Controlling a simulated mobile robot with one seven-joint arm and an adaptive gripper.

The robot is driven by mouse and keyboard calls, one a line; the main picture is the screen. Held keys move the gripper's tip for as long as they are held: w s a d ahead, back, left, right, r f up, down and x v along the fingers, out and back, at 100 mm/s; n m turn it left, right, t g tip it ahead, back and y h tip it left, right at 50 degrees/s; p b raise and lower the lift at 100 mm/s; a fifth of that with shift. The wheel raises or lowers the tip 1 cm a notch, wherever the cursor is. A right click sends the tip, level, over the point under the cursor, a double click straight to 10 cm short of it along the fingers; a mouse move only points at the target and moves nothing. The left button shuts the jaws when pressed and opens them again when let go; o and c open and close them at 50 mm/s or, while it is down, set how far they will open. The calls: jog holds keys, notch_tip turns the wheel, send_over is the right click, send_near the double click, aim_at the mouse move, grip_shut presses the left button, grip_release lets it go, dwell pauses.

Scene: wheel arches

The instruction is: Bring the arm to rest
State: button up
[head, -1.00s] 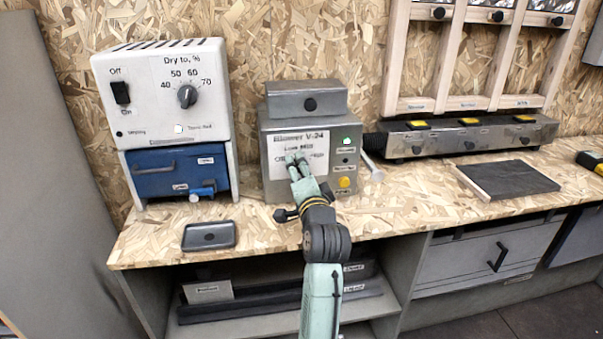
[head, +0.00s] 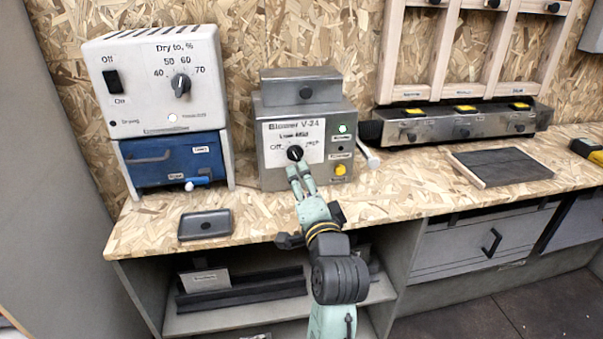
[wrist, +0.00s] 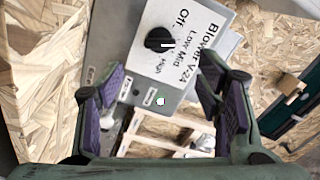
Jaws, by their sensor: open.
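My gripper (head: 300,181) is at the end of my pale green arm, in front of the grey Blower V-24 box (head: 272,171) and just below its black knob (head: 295,153). In the wrist view the fingers (wrist: 162,98) are spread apart with nothing between them. The knob (wrist: 159,39) shows clear of the fingers there, on its white label plate. A green lamp (head: 342,129) is lit on the box, with a yellow button (head: 340,170) below it.
A white dryer (head: 160,80) with a blue drawer (head: 170,160) stands at the left. A dark tray (head: 205,225) lies near the bench front edge. A dark board (head: 500,166) lies at the right, before a metal strip with yellow buttons (head: 460,125). Bench between is mostly clear.

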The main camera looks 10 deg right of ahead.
jog(key=shift+s, duration=0.8)
